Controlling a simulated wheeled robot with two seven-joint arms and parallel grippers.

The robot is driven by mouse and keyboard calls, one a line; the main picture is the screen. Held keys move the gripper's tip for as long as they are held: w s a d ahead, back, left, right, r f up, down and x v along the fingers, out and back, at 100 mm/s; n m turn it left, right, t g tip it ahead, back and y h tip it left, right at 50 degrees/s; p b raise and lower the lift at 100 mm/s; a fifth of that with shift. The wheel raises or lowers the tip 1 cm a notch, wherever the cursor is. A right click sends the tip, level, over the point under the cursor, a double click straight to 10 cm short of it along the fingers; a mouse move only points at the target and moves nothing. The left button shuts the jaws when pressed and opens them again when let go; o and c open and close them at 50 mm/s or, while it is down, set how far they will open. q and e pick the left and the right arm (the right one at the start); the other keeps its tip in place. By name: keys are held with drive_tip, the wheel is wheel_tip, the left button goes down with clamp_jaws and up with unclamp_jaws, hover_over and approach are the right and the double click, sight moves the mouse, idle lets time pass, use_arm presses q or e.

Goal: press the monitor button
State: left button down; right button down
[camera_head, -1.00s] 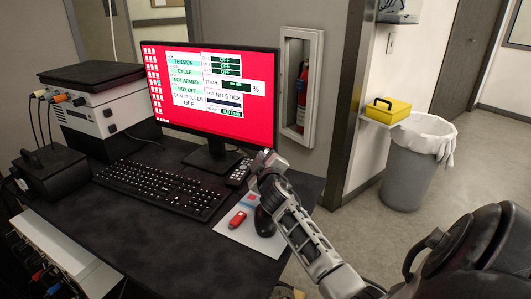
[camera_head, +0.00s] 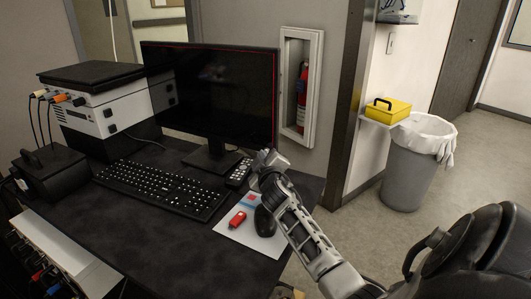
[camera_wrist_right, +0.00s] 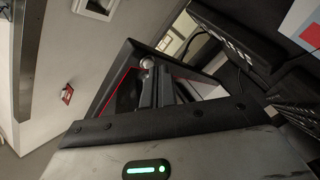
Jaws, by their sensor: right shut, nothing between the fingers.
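The monitor (camera_head: 215,95) stands on the dark desk with a black screen and thin red lines along its edge. It also shows close up in the right wrist view (camera_wrist_right: 126,95), at a steep tilt. My right gripper (camera_head: 268,160) is shut and empty at the monitor's lower right corner. Its fingers (camera_wrist_right: 161,85) point at the monitor in the wrist view. I cannot make out the button, and I cannot tell whether the fingertips touch the monitor. My left gripper is not in view.
A white and black box (camera_head: 108,118) stands left. A bin (camera_head: 410,175) stands on the floor at right.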

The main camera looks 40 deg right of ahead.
drive_tip(key=shift+s+a, duration=0.1)
drive_tip(key=shift+a, duration=0.15)
drive_tip(key=shift+a, duration=0.1)
drive_tip(key=a, duration=0.1)
drive_tip(key=s+a, duration=0.1)
drive_tip(key=a, duration=0.1)
drive_tip(key=s+a, duration=0.1)
drive_tip(key=a, duration=0.1)
drive_tip(key=shift+a, duration=0.25)
idle(0.7)
